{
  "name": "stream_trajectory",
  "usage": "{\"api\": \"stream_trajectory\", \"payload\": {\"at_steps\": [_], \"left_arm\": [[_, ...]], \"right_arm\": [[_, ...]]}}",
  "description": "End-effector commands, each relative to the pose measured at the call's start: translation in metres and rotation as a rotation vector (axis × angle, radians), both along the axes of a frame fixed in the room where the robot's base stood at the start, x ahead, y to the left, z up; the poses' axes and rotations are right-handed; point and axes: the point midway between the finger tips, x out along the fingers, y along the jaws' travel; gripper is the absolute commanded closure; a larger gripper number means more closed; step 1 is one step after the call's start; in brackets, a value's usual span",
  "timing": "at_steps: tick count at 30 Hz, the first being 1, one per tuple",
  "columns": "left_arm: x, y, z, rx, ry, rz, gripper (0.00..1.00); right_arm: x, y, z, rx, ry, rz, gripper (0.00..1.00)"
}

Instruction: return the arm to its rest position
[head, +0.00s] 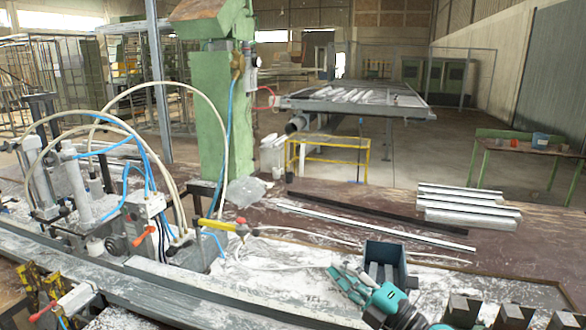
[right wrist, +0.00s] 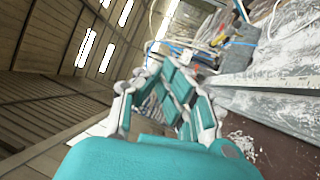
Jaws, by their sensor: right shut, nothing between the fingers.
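My right gripper (head: 345,280) is teal and light grey and shows at the lower middle of the head view. Its arm comes in from the bottom edge. It appears in front of a dark open box (head: 388,255), near the bench's front; I cannot tell the gap between them. In the right wrist view the same gripper (right wrist: 172,75) has its fingers together with nothing between them. My left gripper is not in view.
The clamp fixture (head: 120,215) with hoses stands at the left, and a green column (head: 208,120) behind it. Silver profiles (head: 470,212) lie at the back right. A long profile (head: 370,225) lies mid-bench. Dark blocks (head: 512,316) stand at the lower right.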

Motion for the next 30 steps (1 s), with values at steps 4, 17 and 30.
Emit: {"api": "stream_trajectory", "payload": {"at_steps": [4, 17, 30], "left_arm": [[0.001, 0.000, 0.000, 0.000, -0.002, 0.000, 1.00], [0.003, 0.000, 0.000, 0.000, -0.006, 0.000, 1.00], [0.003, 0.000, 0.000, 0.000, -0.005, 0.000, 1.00]], "right_arm": [[-0.016, -0.043, -0.014, 0.411, 0.193, -0.273, 1.00], [-0.177, -0.133, -0.213, 0.931, 1.153, -1.049, 1.00], [-0.322, -0.112, -0.267, 0.891, 1.704, -1.282, 1.00]]}}
